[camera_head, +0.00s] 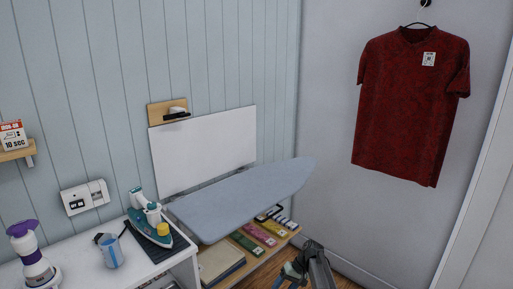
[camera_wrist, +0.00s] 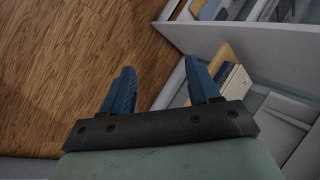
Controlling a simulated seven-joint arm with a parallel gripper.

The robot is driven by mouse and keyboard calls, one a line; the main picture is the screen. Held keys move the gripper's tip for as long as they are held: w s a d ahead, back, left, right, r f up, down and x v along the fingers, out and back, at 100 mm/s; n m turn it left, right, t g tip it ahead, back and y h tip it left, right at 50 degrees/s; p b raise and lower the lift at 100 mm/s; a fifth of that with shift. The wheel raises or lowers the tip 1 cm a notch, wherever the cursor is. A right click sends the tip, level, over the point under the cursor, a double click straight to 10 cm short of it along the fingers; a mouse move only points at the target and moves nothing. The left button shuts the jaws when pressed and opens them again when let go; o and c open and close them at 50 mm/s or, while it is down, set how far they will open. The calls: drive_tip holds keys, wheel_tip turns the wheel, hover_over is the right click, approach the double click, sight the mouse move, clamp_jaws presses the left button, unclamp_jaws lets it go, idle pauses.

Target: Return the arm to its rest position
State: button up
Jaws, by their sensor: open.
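My gripper (camera_wrist: 158,84) shows in the wrist view with its two blue fingers spread apart. Nothing is between them, and wooden floor lies beyond. In the head view, part of my arm and gripper (camera_head: 291,273) shows low at the bottom edge, right of the ironing board (camera_head: 240,196) and in front of the low shelf. The gripper appears apart from the board and the shelf. Most of the arm is out of view.
Below the board, a wooden shelf (camera_head: 251,263) holds several colored items. A red shirt (camera_head: 411,103) hangs at right. Wooden floor (camera_wrist: 60,70) is clear.

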drive_tip(key=s+d+f+m+g+h, duration=0.1)
drive_tip(key=s+f, duration=0.7)
drive_tip(key=s, duration=0.3)
drive_tip(key=s+d+f+g+h, duration=0.1)
drive_tip(key=s+f+h, duration=0.1)
drive_tip(key=s+f, duration=0.75)
drive_tip(key=s+d+f+g+h, duration=0.1)
drive_tip(key=s+d+f, duration=0.1)
drive_tip(key=s, duration=1.2)
drive_tip(key=s+d+f+g+h, duration=0.2)
drive_tip(key=s, duration=1.2)
drive_tip(key=shift+f, duration=0.25)
drive_tip(key=shift+d, duration=0.1)
